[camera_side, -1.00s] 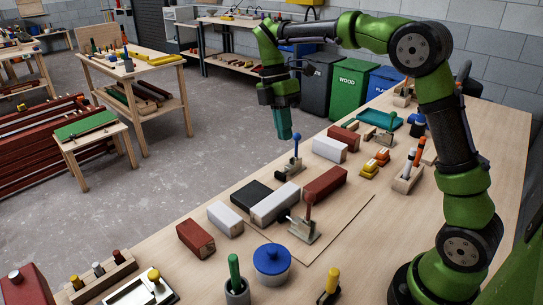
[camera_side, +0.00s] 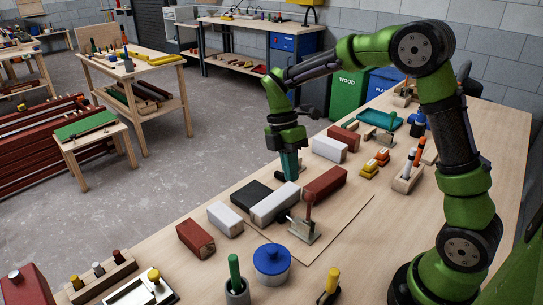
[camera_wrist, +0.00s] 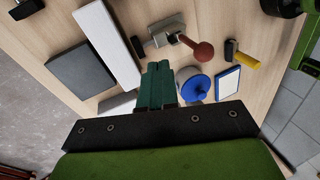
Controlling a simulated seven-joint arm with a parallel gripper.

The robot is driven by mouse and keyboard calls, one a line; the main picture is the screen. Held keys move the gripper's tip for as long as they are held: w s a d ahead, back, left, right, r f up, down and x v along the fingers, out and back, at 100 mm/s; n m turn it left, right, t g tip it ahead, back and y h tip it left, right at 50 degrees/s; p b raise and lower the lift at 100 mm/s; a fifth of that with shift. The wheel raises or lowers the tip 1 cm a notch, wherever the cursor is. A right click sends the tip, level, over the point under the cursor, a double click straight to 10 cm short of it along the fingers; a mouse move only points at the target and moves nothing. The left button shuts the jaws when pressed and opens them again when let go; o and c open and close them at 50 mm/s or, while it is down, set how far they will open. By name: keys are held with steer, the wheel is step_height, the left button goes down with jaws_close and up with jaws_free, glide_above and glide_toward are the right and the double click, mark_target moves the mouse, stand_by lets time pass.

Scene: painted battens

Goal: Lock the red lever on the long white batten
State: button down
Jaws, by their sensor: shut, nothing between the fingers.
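The long white batten (camera_side: 275,204) lies on the bench among shorter blocks; it also shows in the wrist view (camera_wrist: 106,42). The red lever (camera_side: 309,203) stands up from a grey metal clamp (camera_side: 304,231) at the batten's near end in the side view. The wrist view shows its red knob (camera_wrist: 204,51) pointing away from the batten. My gripper (camera_side: 289,177) is shut and empty, pointing down low beyond the batten's far end, apart from the red lever. It hides most of a second clamp, whose blue lever is not visible now. The green fingers (camera_wrist: 158,82) show in the wrist view.
A black block (camera_side: 251,194), a white block (camera_side: 225,219) and dark red blocks (camera_side: 325,183) lie close around the batten. A blue-lidded pot (camera_side: 272,260) and a yellow-handled tool (camera_side: 331,283) stand on the near side. The board right of the red lever is bare.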

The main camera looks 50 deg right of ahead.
steer(key=shift+s+a+f, duration=0.15)
steer(key=shift+s+a, duration=0.05)
steer(key=shift+s, duration=0.75)
steer(key=shift+s+a+f, duration=0.15)
steer(key=shift+s+a, duration=0.05)
steer(key=shift+s, duration=0.75)
steer(key=shift+s, duration=0.15)
steer(key=shift+s+r+t, duration=0.1)
steer(key=shift+s+t, duration=0.15)
steer(key=shift+t, duration=0.15)
steer(key=shift+s, duration=0.1)
steer(key=shift+s+r+t, duration=0.15)
steer(key=shift+s+t, duration=0.25)
steer(key=shift+s, duration=0.55)
steer(key=s+f, duration=0.3)
steer(key=s, duration=0.5)
steer(key=shift+s, duration=0.35)
steer(key=shift+s+f, duration=0.1)
steer(key=shift+f, duration=0.1)
